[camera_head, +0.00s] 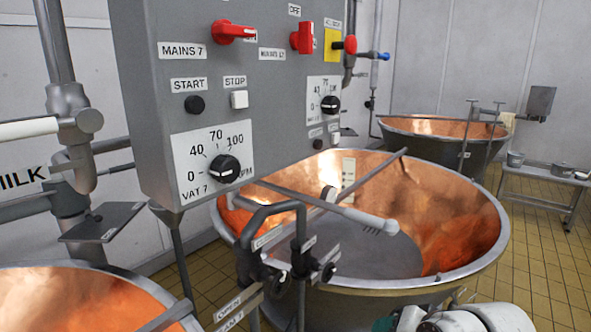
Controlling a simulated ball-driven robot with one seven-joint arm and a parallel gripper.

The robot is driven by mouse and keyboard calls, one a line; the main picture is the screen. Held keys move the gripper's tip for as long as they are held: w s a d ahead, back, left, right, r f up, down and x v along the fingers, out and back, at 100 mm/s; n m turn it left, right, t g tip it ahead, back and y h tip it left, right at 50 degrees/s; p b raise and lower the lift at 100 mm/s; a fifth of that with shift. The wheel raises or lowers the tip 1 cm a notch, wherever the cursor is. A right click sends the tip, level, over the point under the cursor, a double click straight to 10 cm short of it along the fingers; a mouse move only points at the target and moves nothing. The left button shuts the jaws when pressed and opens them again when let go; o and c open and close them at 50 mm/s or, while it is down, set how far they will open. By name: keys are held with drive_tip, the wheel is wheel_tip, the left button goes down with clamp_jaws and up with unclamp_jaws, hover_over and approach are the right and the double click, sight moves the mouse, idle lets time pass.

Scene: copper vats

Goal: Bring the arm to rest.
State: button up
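White and grey rounded links of my arm show at the bottom edge, right of centre, in front of the large copper vat. Only their upper parts are in the picture, low in the frame. My gripper is not in view, so I cannot see its fingers or whether it holds anything.
A grey control panel (150,120) with dials and red switches hangs close at upper left. An open copper vat (460,225) stands in the middle, with black-handled valves (303,262) before it. Another vat (425,128) and a metal bench (545,177) stand behind. Tiled floor (540,265) is clear at right.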

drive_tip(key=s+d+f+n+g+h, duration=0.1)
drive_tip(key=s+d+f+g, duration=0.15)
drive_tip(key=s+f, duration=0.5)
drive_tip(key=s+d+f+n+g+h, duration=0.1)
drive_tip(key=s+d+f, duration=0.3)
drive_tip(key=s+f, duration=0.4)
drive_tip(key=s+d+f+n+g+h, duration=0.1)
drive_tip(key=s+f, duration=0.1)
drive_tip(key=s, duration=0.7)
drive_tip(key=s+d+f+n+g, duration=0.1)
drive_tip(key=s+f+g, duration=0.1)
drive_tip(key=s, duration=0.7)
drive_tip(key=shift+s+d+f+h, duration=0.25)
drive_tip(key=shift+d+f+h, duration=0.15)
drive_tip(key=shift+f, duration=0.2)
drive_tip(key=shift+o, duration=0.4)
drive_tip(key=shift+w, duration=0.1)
